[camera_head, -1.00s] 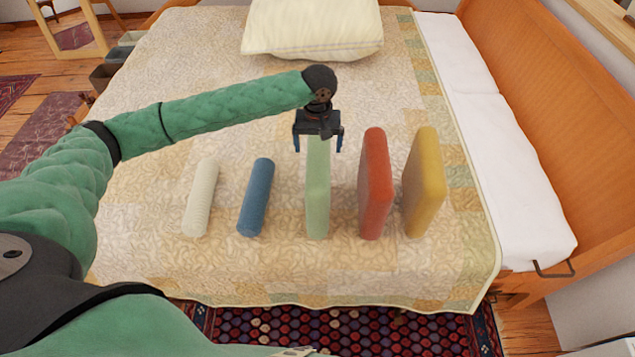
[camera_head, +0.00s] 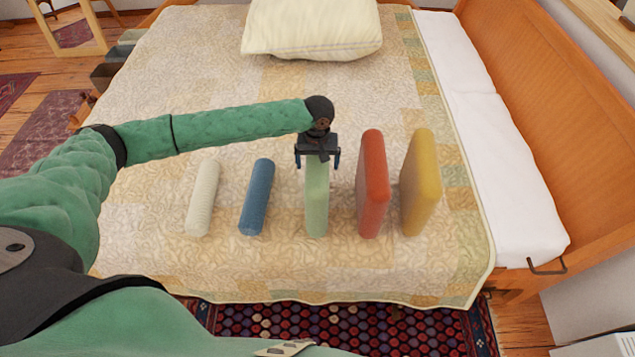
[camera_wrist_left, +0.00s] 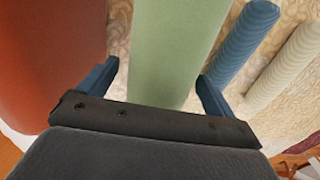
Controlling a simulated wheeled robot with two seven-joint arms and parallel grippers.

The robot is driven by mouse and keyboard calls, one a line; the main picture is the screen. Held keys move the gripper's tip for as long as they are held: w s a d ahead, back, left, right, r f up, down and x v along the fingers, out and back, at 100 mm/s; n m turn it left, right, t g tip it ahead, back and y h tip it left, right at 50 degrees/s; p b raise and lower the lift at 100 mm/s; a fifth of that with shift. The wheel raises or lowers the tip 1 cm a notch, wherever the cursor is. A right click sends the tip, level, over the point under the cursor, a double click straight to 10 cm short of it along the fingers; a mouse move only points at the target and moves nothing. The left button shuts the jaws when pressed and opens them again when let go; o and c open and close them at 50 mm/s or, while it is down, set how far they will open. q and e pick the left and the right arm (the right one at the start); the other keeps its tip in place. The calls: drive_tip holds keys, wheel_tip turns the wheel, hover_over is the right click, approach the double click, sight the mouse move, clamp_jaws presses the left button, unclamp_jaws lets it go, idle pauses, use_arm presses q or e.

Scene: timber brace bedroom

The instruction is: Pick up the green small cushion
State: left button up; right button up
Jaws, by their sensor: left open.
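The green small cushion (camera_head: 317,205) stands on edge on the bed, in the middle of a row. My left gripper (camera_head: 317,164) is open over its upper far part, with one blue finger on each side of it. In the left wrist view the green cushion (camera_wrist_left: 172,50) fills the middle between the two open fingers (camera_wrist_left: 158,85), with a gap visible on each side. The gripper's body hides the cushion's top far end in the head view. My right gripper is not in view.
A red cushion (camera_head: 373,185) and a yellow cushion (camera_head: 421,185) stand close to the right. A blue roll (camera_head: 257,198) and a white roll (camera_head: 203,200) lie to the left. A large cream pillow (camera_head: 312,28) lies farther back on the quilted bed (camera_head: 150,80).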

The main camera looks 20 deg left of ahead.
use_arm(q)
drive_tip(key=c, duration=1.7)
drive_tip(key=shift+c, duration=0.2)
